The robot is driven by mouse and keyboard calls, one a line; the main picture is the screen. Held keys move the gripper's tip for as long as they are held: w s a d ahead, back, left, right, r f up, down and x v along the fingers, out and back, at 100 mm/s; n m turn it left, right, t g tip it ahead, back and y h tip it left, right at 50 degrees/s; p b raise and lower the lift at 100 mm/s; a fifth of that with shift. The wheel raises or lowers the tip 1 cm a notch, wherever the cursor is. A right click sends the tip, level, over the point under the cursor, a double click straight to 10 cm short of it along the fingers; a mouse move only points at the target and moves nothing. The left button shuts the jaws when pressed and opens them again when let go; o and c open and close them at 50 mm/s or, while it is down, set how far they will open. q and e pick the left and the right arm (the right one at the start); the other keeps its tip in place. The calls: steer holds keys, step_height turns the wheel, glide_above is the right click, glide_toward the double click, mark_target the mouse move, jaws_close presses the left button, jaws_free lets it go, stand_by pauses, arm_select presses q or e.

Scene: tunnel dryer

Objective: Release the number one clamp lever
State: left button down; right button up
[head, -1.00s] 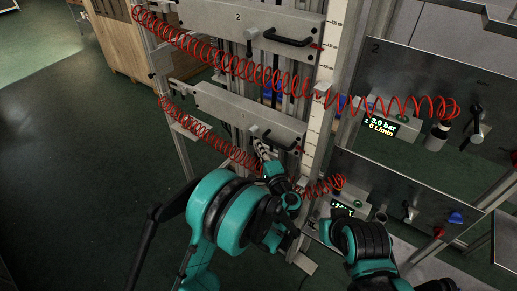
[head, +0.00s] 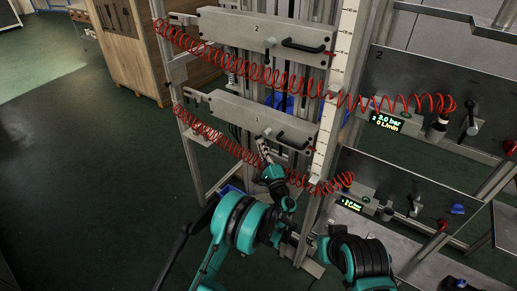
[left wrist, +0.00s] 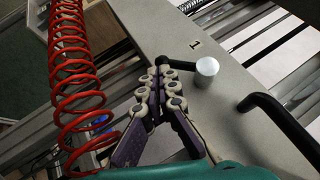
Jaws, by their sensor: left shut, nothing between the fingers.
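The number one carriage plate (head: 225,107) is the lower grey plate in the head view. Its clamp lever is a short black arm (left wrist: 180,63) on a pale round hub (left wrist: 207,67), below the "1" mark in the left wrist view. The lever arm points left from the hub. In the head view the lever (head: 267,132) is small. My left gripper (left wrist: 158,80) is shut and empty, its fingertips at the lever's free end. I cannot tell whether they touch. It also shows in the head view (head: 261,144), just below the lever. My right gripper is not in view.
A black handle (left wrist: 262,101) is right of the lever. A red coiled hose (left wrist: 75,75) runs close along the left of my gripper. The number two plate (head: 225,25) is above. Panels with gauges and valves (head: 410,190) stand at right. Open floor (head: 90,200) lies left.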

arm_select(q)
steer(key=shift+w+a+r, duration=0.4)
steer(key=shift+w+a, duration=0.1)
steer(key=shift+a, duration=0.15)
steer(key=shift+w+a+r, duration=0.4)
steer(key=shift+w+a, duration=0.1)
steer(key=shift+a, duration=0.15)
steer(key=shift+r, duration=0.1)
stand_by(1.2)
steer(key=s+a+f+p, duration=0.1)
steer(key=s+f, duration=0.4)
steer(key=f, duration=0.7)
steer(key=shift+p, duration=0.65)
steer(key=shift+s, duration=0.1)
